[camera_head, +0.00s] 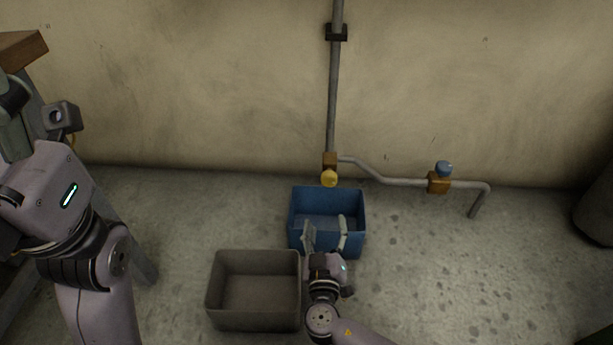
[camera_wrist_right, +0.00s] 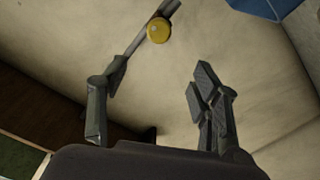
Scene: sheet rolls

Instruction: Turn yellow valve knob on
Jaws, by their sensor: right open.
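The yellow valve knob (camera_head: 329,179) sits low on the vertical wall pipe, on a brownish fitting, just behind the blue crate. It also shows in the right wrist view (camera_wrist_right: 158,30), beyond the fingers near the top. My right gripper (camera_head: 325,232) is open and empty. In the head view its fingers overlap the blue crate, and the knob lies beyond the fingertips, apart from them. In the right wrist view the two fingers (camera_wrist_right: 160,85) stand wide apart. My left arm comes in at the left; its gripper cannot be made out clearly.
A blue crate (camera_head: 297,218) stands below the knob, and a grey-brown bin (camera_head: 254,322) stands in front to its left. A pipe (camera_head: 405,182) runs right to a blue knob (camera_head: 444,168). A dark round object (camera_head: 596,212) stands at the right edge.

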